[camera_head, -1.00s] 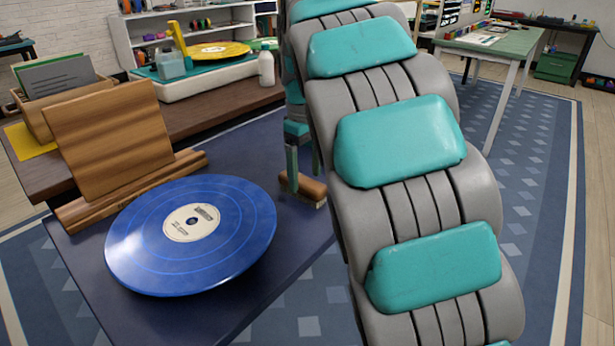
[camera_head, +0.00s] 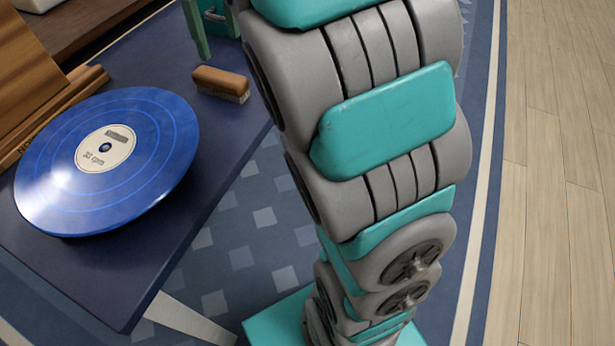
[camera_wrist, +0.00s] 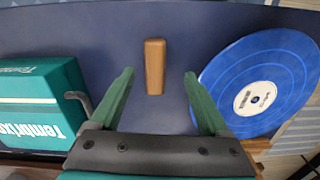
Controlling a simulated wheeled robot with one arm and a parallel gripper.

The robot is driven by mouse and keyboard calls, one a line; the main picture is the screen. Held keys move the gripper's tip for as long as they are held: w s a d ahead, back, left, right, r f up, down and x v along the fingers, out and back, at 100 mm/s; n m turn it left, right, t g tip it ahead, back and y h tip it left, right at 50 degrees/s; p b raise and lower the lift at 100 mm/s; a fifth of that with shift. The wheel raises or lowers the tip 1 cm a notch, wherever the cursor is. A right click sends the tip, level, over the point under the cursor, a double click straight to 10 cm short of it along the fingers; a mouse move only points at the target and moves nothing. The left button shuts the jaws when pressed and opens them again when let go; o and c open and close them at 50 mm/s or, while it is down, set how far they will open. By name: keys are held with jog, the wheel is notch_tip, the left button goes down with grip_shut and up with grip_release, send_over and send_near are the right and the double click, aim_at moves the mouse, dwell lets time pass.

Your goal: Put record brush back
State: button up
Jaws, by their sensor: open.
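The record brush (camera_head: 220,80) has a brown wooden back and pale bristles facing down. It rests on the dark blue tabletop (camera_head: 165,75), to the right of the blue record (camera_head: 150,185). In the wrist view the brush (camera_wrist: 154,67) lies lengthwise between and beyond the fingertips, with a gap on each side. My gripper (camera_wrist: 160,75) is open and empty, with its two green fingers spread. In the head view only part of the gripper shows behind the brush, at the top, and my arm hides much of that area.
The blue record also shows at the right of the wrist view (camera_wrist: 262,85). A wooden stand (camera_head: 60,105) is beside it at the left. A teal case (camera_wrist: 40,105) with white lettering stands left of my gripper. The tabletop around the brush is clear.

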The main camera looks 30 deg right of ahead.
jog(key=s+f+m, duration=0.2)
jog(key=s+f, duration=0.4)
jog(key=s, duration=0.3)
jog(key=s+d+f+m+g, duration=0.1)
jog(key=s+f+m, duration=0.1)
jog(key=s+f, duration=0.5)
jog(key=s+f+m, duration=0.2)
jog(key=s+f, duration=0.4)
jog(key=s, duration=0.6)
jog(key=shift+s+d+f+g, duration=0.15)
jog(key=shift+f+g, duration=0.1)
jog(key=shift+g, duration=0.05)
